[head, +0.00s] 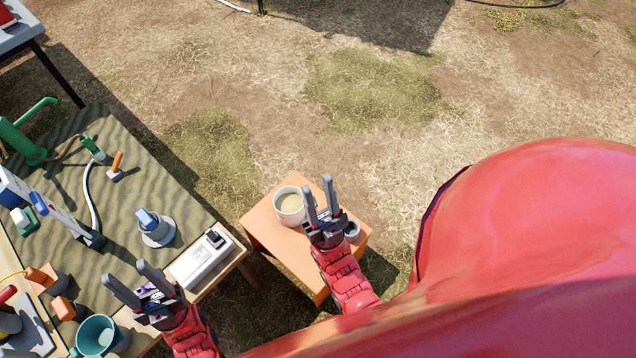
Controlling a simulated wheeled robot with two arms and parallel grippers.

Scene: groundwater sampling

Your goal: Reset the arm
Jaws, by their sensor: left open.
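My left gripper (126,274) is over the near edge of the cluttered table, in the lower left of the head view. Its two grey fingers are spread with nothing visible between them. A small purple item shows just behind its fingers. My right gripper (319,186) is above the small orange table, just right of a white pot of beige liquid (290,205). Its fingers stand apart, with nothing seen held. My red arm covers part of the orange table. Whether the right gripper touches the pot cannot be told.
The orange table (268,238) also holds a small grey cup (352,231). On the left table are a white box (200,260), a blue-topped grey fitting (157,228), a teal bucket (97,334) and a green hand pump (22,140). Open dry grass (400,100) lies beyond.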

